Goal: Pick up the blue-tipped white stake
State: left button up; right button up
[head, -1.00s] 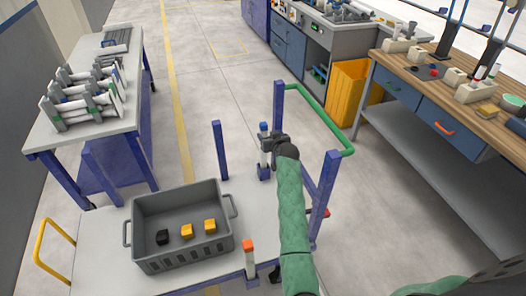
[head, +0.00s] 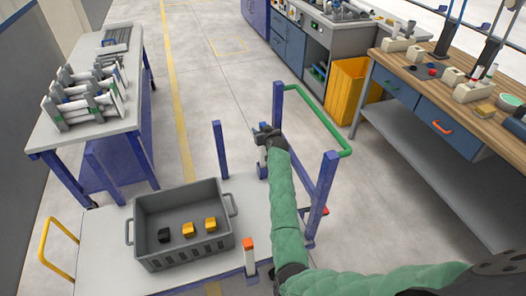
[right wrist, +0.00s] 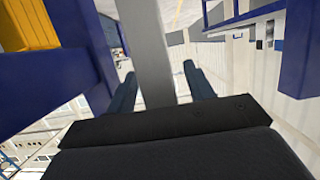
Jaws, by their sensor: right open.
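The blue-tipped white stake stands near the back right of the cart, and in the head view its top is hidden behind my right gripper (head: 264,135). In the right wrist view a pale grey-white shaft (right wrist: 155,50), which looks like this stake, runs between my two dark fingers. The fingers are apart, one on each side of the shaft, with a gap visible at least on the right side. My left gripper is not in view.
The cart (head: 100,250) carries a grey crate (head: 182,252) with black and yellow blocks. An orange-tipped white stake (head: 249,258) stands at its front. Blue posts (head: 320,195) and a green rail (head: 318,118) are close to my right arm. A rack table (head: 90,125) stands left.

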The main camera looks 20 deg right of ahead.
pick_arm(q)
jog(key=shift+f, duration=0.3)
pick_arm(e)
jog(key=shift+w+f, duration=0.1)
jog(key=shift+w, duration=0.15)
jog(key=c, duration=1.1)
grip_shut()
